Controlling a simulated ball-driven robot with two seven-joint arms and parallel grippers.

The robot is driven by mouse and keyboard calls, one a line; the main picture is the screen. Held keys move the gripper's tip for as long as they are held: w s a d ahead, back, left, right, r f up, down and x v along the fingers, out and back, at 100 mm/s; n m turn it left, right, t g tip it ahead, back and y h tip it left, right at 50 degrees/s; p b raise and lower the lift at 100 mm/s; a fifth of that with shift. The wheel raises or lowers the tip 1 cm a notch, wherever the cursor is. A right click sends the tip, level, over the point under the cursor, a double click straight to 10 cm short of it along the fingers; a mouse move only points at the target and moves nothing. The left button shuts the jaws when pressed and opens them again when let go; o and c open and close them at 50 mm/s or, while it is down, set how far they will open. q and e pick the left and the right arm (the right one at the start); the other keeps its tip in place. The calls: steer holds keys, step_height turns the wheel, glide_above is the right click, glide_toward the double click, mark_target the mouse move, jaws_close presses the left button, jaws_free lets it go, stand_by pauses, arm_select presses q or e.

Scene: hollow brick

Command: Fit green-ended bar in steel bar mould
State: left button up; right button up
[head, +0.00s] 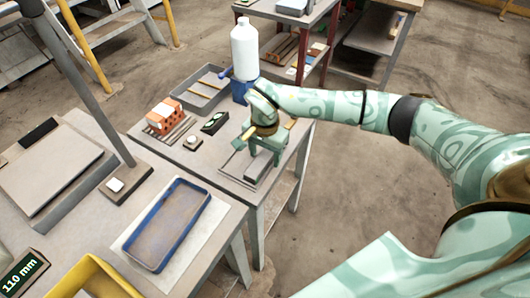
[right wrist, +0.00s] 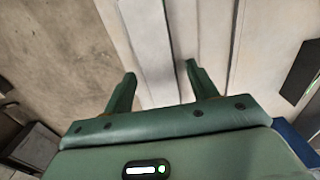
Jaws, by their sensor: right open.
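My right gripper (head: 262,151) is over the right part of the far table, pointing down. In the right wrist view its two fingers (right wrist: 160,70) are apart with nothing held between them. Below it lies a grey metal piece (head: 260,170) with long straight edges, which looks like the steel bar mould. In the right wrist view its pale strips (right wrist: 148,40) run between and beyond the fingertips; contact cannot be told. I cannot make out a green-ended bar for certain; the gripper hides part of this spot. My left gripper is not in view.
A grey tray (head: 188,99) holding a thin bar, a white bottle (head: 244,50) on a blue stand, an orange hollow brick (head: 164,116) and a small dark device (head: 214,122) stand around the gripper. A blue-rimmed tray (head: 206,206) lies on the near table.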

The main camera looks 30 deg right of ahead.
steer(key=shift+s+f, duration=0.1)
steer(key=shift+f, duration=0.05)
step_height(320, 180, up, 17)
steer(key=p, duration=0.4)
steer(key=shift+f, duration=0.2)
